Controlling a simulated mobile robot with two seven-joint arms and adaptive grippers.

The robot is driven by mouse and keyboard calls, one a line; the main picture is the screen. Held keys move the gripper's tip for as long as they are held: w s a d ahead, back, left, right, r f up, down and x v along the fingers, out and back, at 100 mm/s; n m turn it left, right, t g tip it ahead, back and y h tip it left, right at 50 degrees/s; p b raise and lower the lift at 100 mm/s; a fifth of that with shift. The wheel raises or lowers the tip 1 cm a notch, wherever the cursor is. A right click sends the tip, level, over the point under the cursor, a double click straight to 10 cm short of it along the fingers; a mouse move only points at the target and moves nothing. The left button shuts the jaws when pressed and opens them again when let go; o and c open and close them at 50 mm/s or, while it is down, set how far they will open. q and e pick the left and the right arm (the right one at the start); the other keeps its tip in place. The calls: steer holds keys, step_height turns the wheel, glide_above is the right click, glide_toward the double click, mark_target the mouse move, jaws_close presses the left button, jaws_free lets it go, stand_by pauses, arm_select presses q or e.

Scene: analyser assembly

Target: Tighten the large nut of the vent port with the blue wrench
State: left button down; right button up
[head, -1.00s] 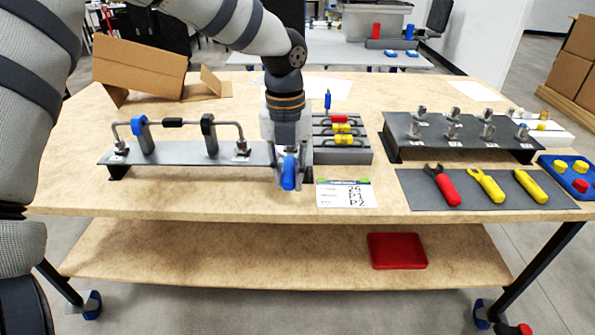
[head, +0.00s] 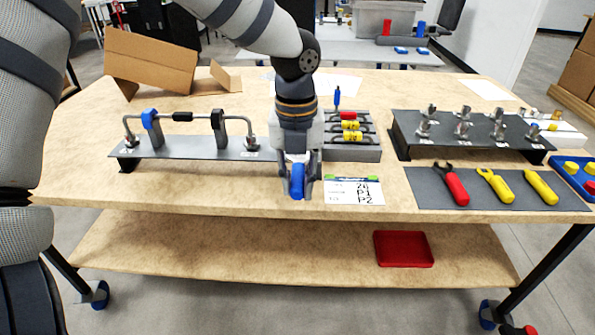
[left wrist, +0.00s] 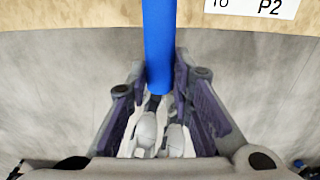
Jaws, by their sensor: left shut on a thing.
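My left gripper (head: 299,186) is shut on the blue wrench (head: 297,182), just in front of the right end of the long grey plate (head: 190,149). The wrench's blue handle (left wrist: 158,45) lies between the fingers in the left wrist view; its head cannot be made out. A bent metal tube with blue and black clamps stands on the plate, with a metal fitting at its left foot (head: 130,140) and another at its right foot (head: 251,144). I cannot tell which fitting is the vent port. My right gripper is not in view.
A dark mat (head: 420,190) holds a red wrench (head: 456,188) and two yellow tools. A dark raised plate with several metal fittings (head: 464,124) stands behind it. A lettered card (head: 354,192) lies right of my gripper. An open cardboard box (head: 150,62) stands back left.

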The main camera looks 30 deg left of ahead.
arm_select(q)
steer(key=shift+s+d, duration=0.2)
steer(key=shift+s, duration=0.15)
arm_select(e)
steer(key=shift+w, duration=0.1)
arm_select(q)
steer(key=shift+s+d+r, duration=0.15)
steer(key=shift+s+r, duration=0.05)
steer(key=shift+r, duration=0.15)
steer(key=shift+s+d+r+p, duration=0.3)
steer(key=shift+s+r, duration=0.1)
steer(key=shift+s, duration=0.1)
steer(key=shift+s+d+r+p, duration=0.3)
steer(key=shift+s+r, duration=0.05)
steer(key=shift+s, duration=0.15)
steer(key=shift+s+r, duration=0.1)
steer(key=shift+r, duration=0.1)
step_height(320, 180, up, 6)
steer(key=shift+r, duration=0.2)
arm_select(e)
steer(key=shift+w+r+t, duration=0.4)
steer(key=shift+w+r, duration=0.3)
